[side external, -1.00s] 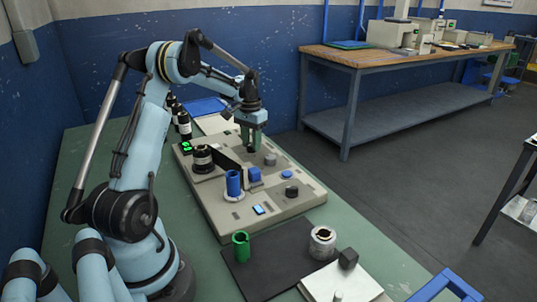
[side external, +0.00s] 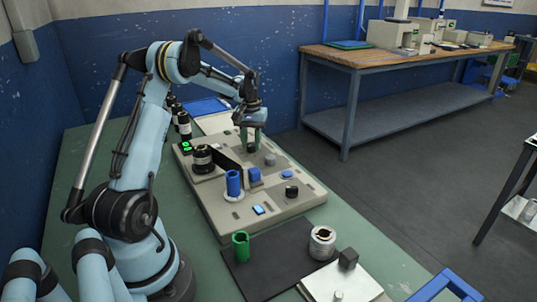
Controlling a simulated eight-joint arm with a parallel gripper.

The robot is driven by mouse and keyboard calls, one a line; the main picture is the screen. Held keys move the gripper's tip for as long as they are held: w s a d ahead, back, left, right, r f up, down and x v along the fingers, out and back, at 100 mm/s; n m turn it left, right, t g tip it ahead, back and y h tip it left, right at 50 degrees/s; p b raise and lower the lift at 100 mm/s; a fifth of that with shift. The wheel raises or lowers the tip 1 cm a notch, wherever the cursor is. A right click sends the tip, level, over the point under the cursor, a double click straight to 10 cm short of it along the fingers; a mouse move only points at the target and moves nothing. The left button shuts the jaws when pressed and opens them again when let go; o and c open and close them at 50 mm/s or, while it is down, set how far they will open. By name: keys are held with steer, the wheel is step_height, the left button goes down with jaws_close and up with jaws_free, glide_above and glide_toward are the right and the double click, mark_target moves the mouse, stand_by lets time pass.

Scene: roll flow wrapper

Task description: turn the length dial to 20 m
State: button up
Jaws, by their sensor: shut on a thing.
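A small dark dial (side external: 251,149) stands at the far side of the beige machine panel (side external: 222,205).
A grey knob (side external: 270,160), a blue block (side external: 254,174), a blue roll (side external: 233,184) and a black knob (side external: 292,191) stand on the panel near my gripper. A green cylinder (side external: 241,247) and a metal ring (side external: 322,242) stand on the dark mat in front.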

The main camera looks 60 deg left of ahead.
mark_target(252, 144)
steer(key=o, duration=1)
steer(key=shift+o, duration=0.2)
steer(key=shift+r, duration=0.15)
step_height(252, 144, up, 12)
steer(key=shift+d, duration=0.1)
